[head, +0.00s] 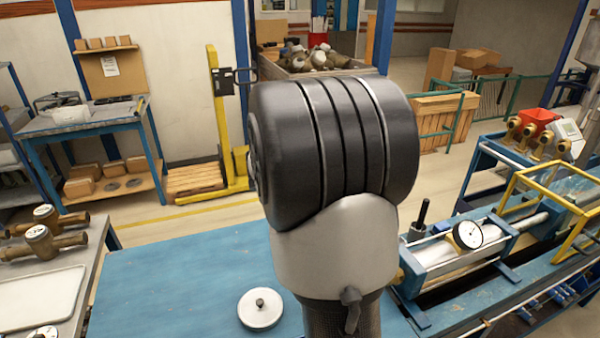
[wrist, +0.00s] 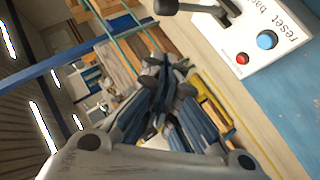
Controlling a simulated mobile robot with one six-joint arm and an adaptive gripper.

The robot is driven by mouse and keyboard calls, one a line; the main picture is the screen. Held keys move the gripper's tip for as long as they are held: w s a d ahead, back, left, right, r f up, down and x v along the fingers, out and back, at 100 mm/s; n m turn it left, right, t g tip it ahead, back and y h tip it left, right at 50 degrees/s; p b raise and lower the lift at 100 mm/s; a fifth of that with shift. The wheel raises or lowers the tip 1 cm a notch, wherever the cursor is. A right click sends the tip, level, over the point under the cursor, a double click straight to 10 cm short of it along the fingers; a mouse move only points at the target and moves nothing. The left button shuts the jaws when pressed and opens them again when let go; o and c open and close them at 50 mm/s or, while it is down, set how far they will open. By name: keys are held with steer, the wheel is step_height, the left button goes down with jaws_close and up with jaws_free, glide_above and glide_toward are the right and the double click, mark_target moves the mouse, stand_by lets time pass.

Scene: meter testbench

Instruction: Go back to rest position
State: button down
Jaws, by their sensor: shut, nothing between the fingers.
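My gripper (wrist: 165,85) shows in the wrist view with its fingers together and nothing between them. It is raised in the air and points out over the room, apart from any object. In the head view my own arm fills the middle of the picture and hides the gripper. A white panel (wrist: 285,15) marked "reset" shows at the top right of the wrist view. It carries a blue button (wrist: 267,40), a red button (wrist: 243,58) and a black lever (wrist: 185,7).
The blue table (head: 180,280) bears a round white lid-like disc (head: 260,309). A test bench with a dial gauge (head: 467,234) stands at right. A grey side table with brass meters (head: 40,240) is at left. A yellow lifter (head: 222,120) stands behind. Much of the blue table is clear.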

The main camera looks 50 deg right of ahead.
steer(key=s+a+r+y, duration=0.1)
steer(key=s+a+r, duration=0.15)
steer(key=a, duration=0.45)
steer(key=s+a+r+y, duration=0.1)
steer(key=s+a+r, duration=0.15)
steer(key=a, duration=0.35)
steer(key=s+a+f+n+y, duration=0.1)
steer(key=s+a+y, duration=0.2)
steer(key=a, duration=0.6)
steer(key=s+a+f+t+y, duration=0.1)
steer(key=s+a+f+y, duration=0.1)
steer(key=s+a, duration=0.4)
steer(key=s+a+f+n+y, duration=0.1)
steer(key=s+a+y, duration=0.3)
steer(key=a, duration=0.9)
steer(key=shift+s+a+f+n, duration=0.2)
steer(key=shift+s+a+n, duration=0.15)
steer(key=shift+s, duration=0.35)
steer(key=shift+d, duration=0.2)
